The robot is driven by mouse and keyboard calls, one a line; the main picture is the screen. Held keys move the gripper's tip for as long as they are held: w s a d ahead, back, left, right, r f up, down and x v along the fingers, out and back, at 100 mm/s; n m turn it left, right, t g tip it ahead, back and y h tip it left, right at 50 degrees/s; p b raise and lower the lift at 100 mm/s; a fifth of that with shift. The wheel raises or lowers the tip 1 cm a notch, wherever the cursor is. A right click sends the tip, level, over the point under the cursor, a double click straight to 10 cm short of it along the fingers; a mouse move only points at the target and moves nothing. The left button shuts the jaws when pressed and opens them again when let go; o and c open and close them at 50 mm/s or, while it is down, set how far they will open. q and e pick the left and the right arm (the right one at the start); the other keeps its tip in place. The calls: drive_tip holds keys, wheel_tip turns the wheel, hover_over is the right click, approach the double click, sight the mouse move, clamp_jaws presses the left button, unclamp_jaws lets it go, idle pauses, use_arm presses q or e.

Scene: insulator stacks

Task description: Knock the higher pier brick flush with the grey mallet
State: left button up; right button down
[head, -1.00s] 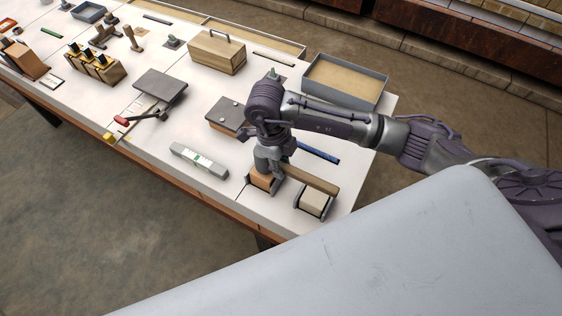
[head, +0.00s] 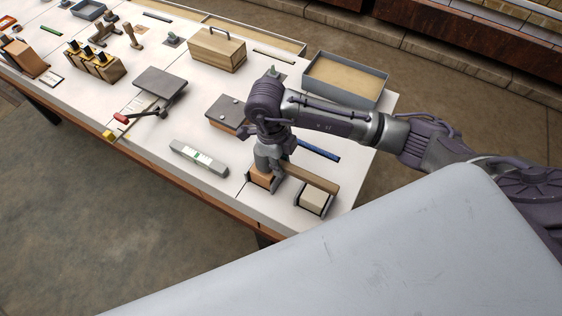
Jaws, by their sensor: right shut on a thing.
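My right gripper (head: 270,166) points down at the near right part of the table, over an orange-brown brick (head: 261,179). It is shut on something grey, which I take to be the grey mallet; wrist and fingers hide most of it. I cannot tell whether it touches the brick. A cream brick (head: 312,200) sits in a dark holder to the right. A wooden bar (head: 315,179) runs behind the two bricks. From this angle I cannot tell which brick is higher. My left gripper is not in view.
A grey spirit level (head: 199,158) lies to the left on the white table. A dark plate (head: 228,113), a blue bar (head: 318,152) and a grey-rimmed tray (head: 346,80) lie behind. A wooden toolbox (head: 217,52) stands farther back. Bare table lies between the level and the bricks.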

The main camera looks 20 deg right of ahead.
drive_tip(key=shift+s+f+b, duration=0.2)
drive_tip(key=shift+f+b, duration=0.8)
drive_tip(key=shift+f, duration=0.1)
idle(2.1)
drive_tip(key=shift+w+r+p, duration=0.15)
drive_tip(key=shift+r+p, duration=0.55)
drive_tip(key=shift+r, duration=0.25)
drive_tip(key=shift+r+p, duration=1.6)
drive_tip(key=shift+r, duration=1.1)
wheel_tip(320, 180, up, 8)
drive_tip(key=p, duration=0.5)
